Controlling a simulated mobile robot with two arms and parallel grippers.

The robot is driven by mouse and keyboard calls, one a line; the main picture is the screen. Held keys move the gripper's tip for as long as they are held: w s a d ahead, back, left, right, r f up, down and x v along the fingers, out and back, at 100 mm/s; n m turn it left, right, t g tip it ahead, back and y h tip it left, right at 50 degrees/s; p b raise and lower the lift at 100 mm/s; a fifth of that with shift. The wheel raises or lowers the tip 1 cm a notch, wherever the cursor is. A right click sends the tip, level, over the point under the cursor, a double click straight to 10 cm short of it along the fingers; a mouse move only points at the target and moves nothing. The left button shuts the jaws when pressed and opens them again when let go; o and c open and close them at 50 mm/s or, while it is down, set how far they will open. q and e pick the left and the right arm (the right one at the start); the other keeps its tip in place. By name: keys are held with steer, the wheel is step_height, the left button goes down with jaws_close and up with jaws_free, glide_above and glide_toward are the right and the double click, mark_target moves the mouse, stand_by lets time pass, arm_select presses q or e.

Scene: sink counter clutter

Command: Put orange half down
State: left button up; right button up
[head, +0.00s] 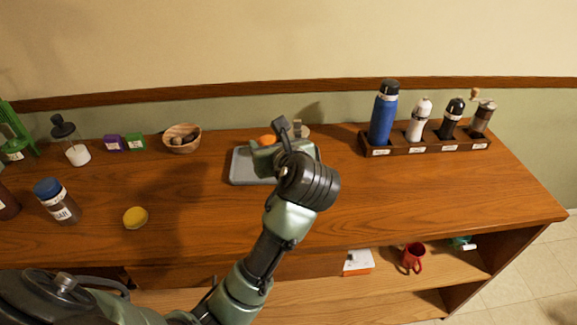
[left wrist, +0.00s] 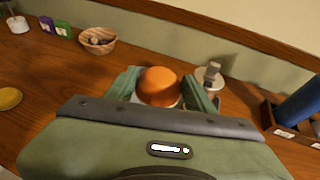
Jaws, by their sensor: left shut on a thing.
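The orange half (head: 267,140) shows as a small orange patch by my left gripper (head: 272,145) in the head view. In the left wrist view the orange half (left wrist: 159,86) sits between the two green fingers of the left gripper (left wrist: 160,92), rounded side visible. The gripper is shut on it. In the head view the gripper and orange half are over the grey tray (head: 241,168), and my arm covers much of the tray. I cannot tell whether the orange half touches the tray. My right gripper is in neither view.
A wooden bowl (head: 182,139) stands left of the tray, with purple (head: 115,144) and green (head: 135,142) boxes beyond. A yellow round piece (head: 135,217) lies front left. A rack (head: 378,151) with a blue bottle (head: 384,112) and grinders stands right. The counter's front right is clear.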

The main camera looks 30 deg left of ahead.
arm_select(q)
steer(key=w+a+r+n+g+y, duration=0.2)
steer(key=w+a+r, duration=0.2)
steer(key=w+a, duration=0.45)
glide_above(242, 172)
steer(key=w+d, duration=0.3)
steer(key=f, duration=1.4)
steer(key=shift+w+d+f+b, duration=0.1)
steer(key=shift+d+f+b, duration=0.1)
steer(key=shift+b, duration=0.15)
step_height(242, 172, down, 5)
steer(key=shift+f, duration=0.1)
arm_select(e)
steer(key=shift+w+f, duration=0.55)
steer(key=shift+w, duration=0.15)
arm_select(q)
steer(key=shift+f, duration=0.1)
steer(key=o, duration=1.4)
steer(key=shift+c, duration=0.2)
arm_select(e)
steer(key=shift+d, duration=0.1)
